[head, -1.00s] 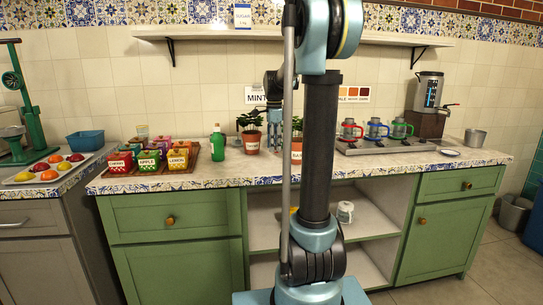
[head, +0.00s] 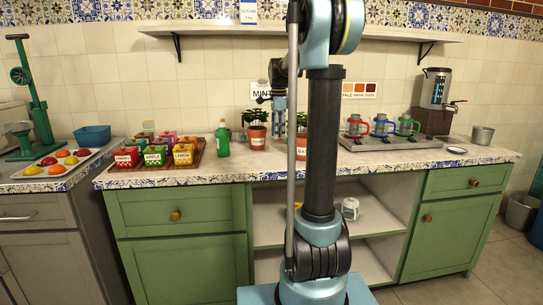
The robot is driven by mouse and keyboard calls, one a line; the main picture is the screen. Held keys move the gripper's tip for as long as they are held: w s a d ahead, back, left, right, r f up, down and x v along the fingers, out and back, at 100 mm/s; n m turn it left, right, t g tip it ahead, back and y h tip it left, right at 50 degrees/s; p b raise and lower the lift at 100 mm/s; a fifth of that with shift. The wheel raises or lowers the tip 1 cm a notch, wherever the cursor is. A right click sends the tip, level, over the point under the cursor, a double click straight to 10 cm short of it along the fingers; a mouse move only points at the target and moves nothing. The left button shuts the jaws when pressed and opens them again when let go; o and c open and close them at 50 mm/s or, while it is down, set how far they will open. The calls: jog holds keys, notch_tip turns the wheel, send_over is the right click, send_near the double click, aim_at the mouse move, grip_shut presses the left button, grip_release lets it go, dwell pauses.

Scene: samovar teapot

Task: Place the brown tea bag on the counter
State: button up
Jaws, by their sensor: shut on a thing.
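My gripper (head: 279,133) points down over the back of the counter, between the two potted plants. It is small in the head view and partly beside my own arm column. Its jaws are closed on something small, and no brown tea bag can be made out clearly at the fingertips. The counter (head: 330,170) is a pale top with a blue-patterned tile edge, above green cabinets. Its front strip is bare.
Red, green and yellow tea boxes (head: 154,156) sit on a brown tray at left, beside a green bottle (head: 222,140). Potted plants (head: 257,141) stand near the gripper. Coloured glass pots (head: 381,127) on a metal stand and a samovar (head: 435,90) are at right.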

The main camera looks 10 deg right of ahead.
aim_at(278, 157)
jog(key=shift+f, duration=4.2)
jog(key=shift+f, duration=0.1)
jog(key=o, duration=0.8)
